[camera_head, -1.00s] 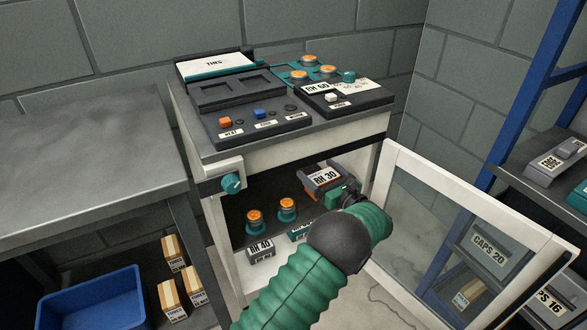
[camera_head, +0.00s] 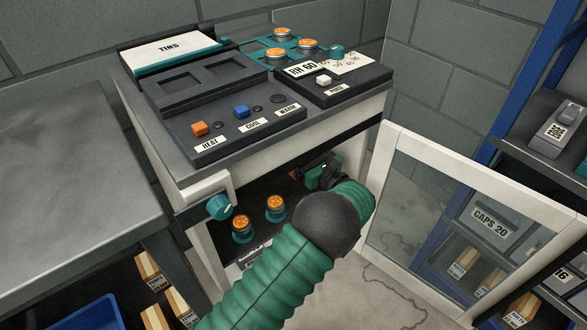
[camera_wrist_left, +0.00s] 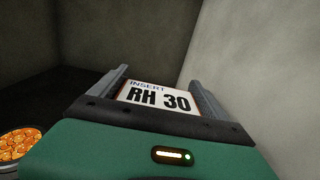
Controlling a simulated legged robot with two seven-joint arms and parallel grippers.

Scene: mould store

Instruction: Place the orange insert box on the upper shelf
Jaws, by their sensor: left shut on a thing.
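My left gripper (camera_head: 322,174) reaches through the open front of the white cabinet (camera_head: 226,160). It is shut on the orange insert box, whose white "INSERT RH 30" label (camera_wrist_left: 158,96) shows between the two grey fingers in the left wrist view. In the head view only a dark orange-brown bit of the box (camera_head: 296,173) shows beside the gripper. The box is at the upper part of the dark interior, near its right wall. The wrist view does not show clearly whether it touches a shelf. My right gripper is not in view.
The glazed door (camera_head: 400,285) stands open at right. A teal knob (camera_head: 219,206) juts from the front. A grey bench (camera_head: 70,200) is at left.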

